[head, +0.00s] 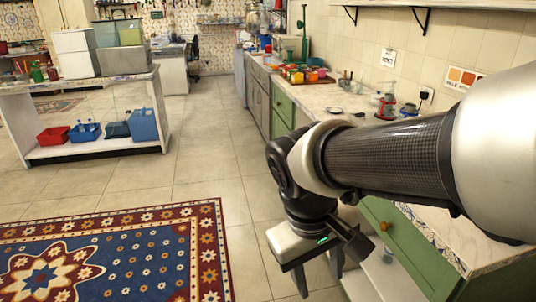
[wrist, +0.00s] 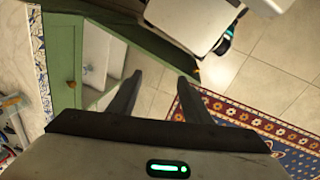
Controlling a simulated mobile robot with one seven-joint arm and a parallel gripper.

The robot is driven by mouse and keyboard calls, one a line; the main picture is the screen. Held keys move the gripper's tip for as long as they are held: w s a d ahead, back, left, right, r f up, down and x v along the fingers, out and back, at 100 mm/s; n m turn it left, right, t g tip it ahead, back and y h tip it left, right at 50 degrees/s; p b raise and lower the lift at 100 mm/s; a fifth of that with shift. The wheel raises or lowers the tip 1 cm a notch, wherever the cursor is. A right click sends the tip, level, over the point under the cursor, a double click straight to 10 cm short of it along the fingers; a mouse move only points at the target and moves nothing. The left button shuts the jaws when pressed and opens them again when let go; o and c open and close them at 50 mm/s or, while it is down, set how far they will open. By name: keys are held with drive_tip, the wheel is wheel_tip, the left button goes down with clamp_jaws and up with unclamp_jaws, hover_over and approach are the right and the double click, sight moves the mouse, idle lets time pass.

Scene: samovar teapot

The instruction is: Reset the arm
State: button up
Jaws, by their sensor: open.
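My gripper (head: 319,274) hangs at the end of my arm in the lower middle of the head view, pointing down. It is beside the green cabinet, over the tiled floor. In the wrist view my gripper (wrist: 160,78) shows two dark fingers spread apart with nothing between them. My arm reaches in from the right edge of the head view and hides part of the counter and the cabinet front. I cannot make out a samovar or a teapot for certain.
A green cabinet (head: 408,240) under a long counter (head: 335,96) runs along the right wall. Colored containers (head: 303,74) stand on it. A patterned rug (head: 120,255) lies at lower left. A white table (head: 90,86) stands at far left. The tiled floor (head: 205,140) between is clear.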

drive_tip(key=s+d+r+m+t+y, duration=0.2)
drive_tip(key=d+r+m+t, duration=0.3)
drive_tip(key=r, duration=0.3)
wheel_tip(320, 180, up, 23)
drive_tip(key=p, duration=2.3)
drive_tip(key=shift+w+f+g+p, duration=0.2)
drive_tip(key=shift+w+g+p, duration=0.1)
drive_tip(key=shift+p, duration=0.05)
drive_tip(key=shift+d, duration=0.1)
drive_tip(key=c, duration=0.4)
drive_tip(key=shift+o, duration=0.2)
drive_tip(key=shift+f, duration=0.2)
